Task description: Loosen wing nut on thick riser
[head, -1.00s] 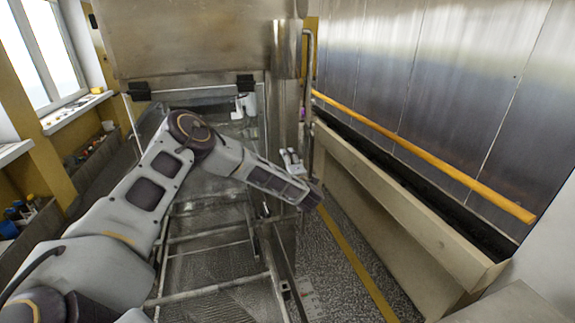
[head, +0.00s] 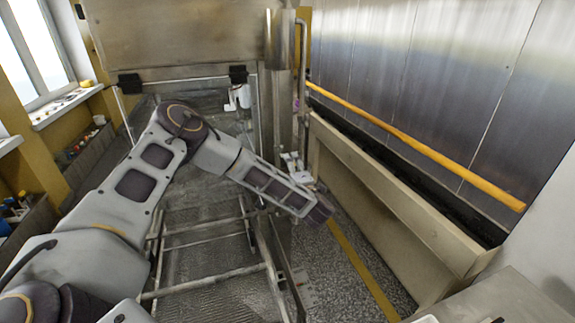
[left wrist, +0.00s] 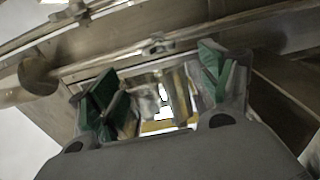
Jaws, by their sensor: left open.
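My left arm reaches in over the machine frame in the head view. The left gripper (head: 294,163) is small there, beyond the dark wrist end, beside the upright metal post. In the left wrist view the left gripper (left wrist: 165,95) is open, its green-padded fingers spread apart. Blurred metal parts (left wrist: 178,97) show in the gap between the fingers, and I see no contact. A small metal fitting (left wrist: 157,44) sits on the rail above the gap. I cannot tell which part is the wing nut or the thick riser. My right gripper is not in view.
A steel housing (head: 180,38) stands at the back, with a post and pipe (head: 303,80) at its right edge. Frame bars (head: 205,282) lie below my arm. A yellow rail (head: 420,146) and long trough (head: 400,215) run along the right. Speckled floor lies between.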

